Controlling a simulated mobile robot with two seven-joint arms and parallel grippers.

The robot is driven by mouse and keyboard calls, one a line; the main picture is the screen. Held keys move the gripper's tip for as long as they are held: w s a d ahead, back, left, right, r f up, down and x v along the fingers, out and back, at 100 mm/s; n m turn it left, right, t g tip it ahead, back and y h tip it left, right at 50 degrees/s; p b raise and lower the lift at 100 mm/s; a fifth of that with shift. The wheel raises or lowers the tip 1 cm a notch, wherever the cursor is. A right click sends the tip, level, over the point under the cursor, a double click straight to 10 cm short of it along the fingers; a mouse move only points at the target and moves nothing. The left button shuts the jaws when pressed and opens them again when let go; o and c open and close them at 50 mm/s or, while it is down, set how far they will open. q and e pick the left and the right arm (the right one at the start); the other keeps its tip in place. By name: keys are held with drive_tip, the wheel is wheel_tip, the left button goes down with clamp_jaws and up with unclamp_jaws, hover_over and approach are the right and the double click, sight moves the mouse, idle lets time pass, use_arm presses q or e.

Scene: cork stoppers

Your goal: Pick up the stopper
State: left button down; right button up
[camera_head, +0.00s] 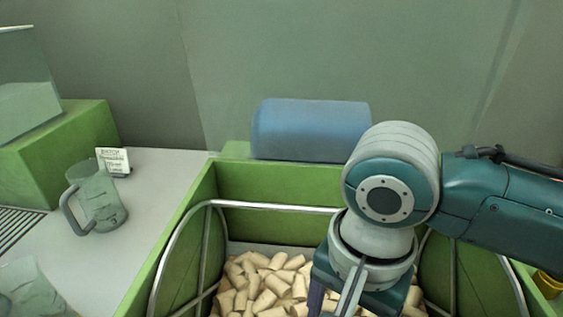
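Many beige cork stoppers (262,284) lie in a loose heap at the bottom of a green bin (280,184). My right arm comes in from the right, and its gripper (336,300) points down over the right part of the heap. The gripper and wrist hide some of the stoppers. The fingertips run out of the bottom of the picture, so I cannot see whether they are open or touch a stopper. My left gripper is not in view.
A metal rail (270,207) runs inside the bin's walls. A blue cylinder (310,130) lies behind the bin. On the pale counter at left stand a clear jug (97,198), a small sign (113,160) and another clear vessel (35,288). A green block (65,150) stands behind.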

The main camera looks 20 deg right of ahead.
drive_tip(key=shift+w+d+f+m, duration=0.2)
drive_tip(key=shift+d+f+m, duration=0.2)
drive_tip(key=shift+f, duration=0.2)
wheel_tip(320, 180, down, 4)
drive_tip(key=shift+f+b, duration=0.1)
drive_tip(key=shift+b, duration=0.6)
drive_tip(key=f+b, duration=0.1)
drive_tip(key=f, duration=0.1)
drive_tip(key=s+f, duration=0.1)
drive_tip(key=f, duration=0.2)
drive_tip(key=shift+f+b, duration=0.1)
drive_tip(key=shift+b, duration=0.25)
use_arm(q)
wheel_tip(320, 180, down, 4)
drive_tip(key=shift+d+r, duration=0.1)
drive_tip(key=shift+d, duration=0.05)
use_arm(e)
clamp_jaws()
